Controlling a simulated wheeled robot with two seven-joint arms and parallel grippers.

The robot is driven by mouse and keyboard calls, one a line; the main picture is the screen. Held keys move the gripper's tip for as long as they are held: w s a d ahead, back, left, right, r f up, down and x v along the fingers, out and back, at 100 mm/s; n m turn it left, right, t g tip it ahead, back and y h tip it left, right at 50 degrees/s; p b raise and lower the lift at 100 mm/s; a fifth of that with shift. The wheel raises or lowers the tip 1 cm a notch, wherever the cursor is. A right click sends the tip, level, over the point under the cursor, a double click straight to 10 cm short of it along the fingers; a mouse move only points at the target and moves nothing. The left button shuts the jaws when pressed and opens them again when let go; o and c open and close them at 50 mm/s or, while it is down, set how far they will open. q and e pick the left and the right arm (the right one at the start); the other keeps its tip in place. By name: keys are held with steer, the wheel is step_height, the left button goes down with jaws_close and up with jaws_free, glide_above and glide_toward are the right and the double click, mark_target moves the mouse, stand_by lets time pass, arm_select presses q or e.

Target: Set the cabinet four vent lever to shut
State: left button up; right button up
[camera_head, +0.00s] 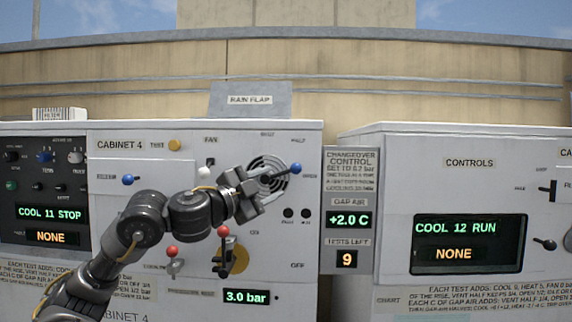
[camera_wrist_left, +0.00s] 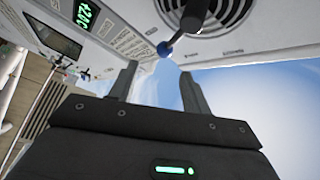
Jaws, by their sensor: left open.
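The cabinet four vent lever is a dark bar with a blue ball knob (camera_head: 296,168) over a round vent grille (camera_head: 268,163). It points right and slightly up, near the "OPEN" label; "HALF" is above right and the top label, small and blurred, looks like "SHUT". My left gripper (camera_head: 254,188) is open in front of the grille, left of the knob. In the left wrist view the blue knob (camera_wrist_left: 164,49) shows just beyond and between the open fingertips (camera_wrist_left: 159,70), with no visible contact. My right gripper is not in view.
Red-knobbed levers (camera_head: 172,252) and a yellow disc (camera_head: 238,257) sit below my left arm. Another blue knob (camera_head: 128,179) is at left. A changeover panel (camera_head: 348,210) stands right of the vent, then a second cabinet (camera_head: 385,180). A rain flap (camera_head: 250,99) rises above.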

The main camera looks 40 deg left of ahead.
mark_target(292, 169)
arm_select(q)
steer(key=p+x, duration=0.1)
steer(key=x, duration=0.2)
steer(key=p+x, duration=0.2)
steer(key=x, duration=0.1)
steer(key=r+p+x, duration=0.1)
steer(key=p+x, duration=0.1)
steer(key=x, duration=0.1)
steer(key=shift+w+a, duration=0.15)
steer(key=shift+w, duration=0.6)
steer(key=shift+c, duration=0.5)
jaws_close()
